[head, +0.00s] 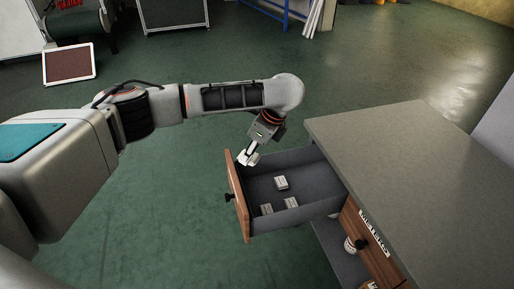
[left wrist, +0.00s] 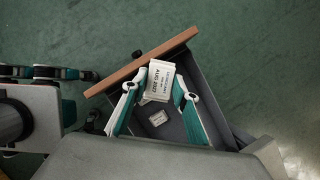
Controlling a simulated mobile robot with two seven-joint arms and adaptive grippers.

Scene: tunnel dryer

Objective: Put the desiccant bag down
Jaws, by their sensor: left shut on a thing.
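My left gripper (head: 252,152) is over the back left corner of the open drawer (head: 318,206), close to its wooden front. In the left wrist view my left gripper (left wrist: 160,88) has its two fingers on either side of a white desiccant bag (left wrist: 161,76) printed "AUG 2027", and is shut on it. The bag is at the level of the drawer's rim or above it; the exact height is unclear. Inside the drawer lie a small pale packet (head: 282,183) and two more (head: 266,209) (head: 291,203).
The grey-topped cabinet (head: 420,160) stands at the right, with a labelled wooden drawer front (head: 368,235) below its top. The open drawer's floor has bare room around the packets. Green floor (head: 160,220) lies to the left.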

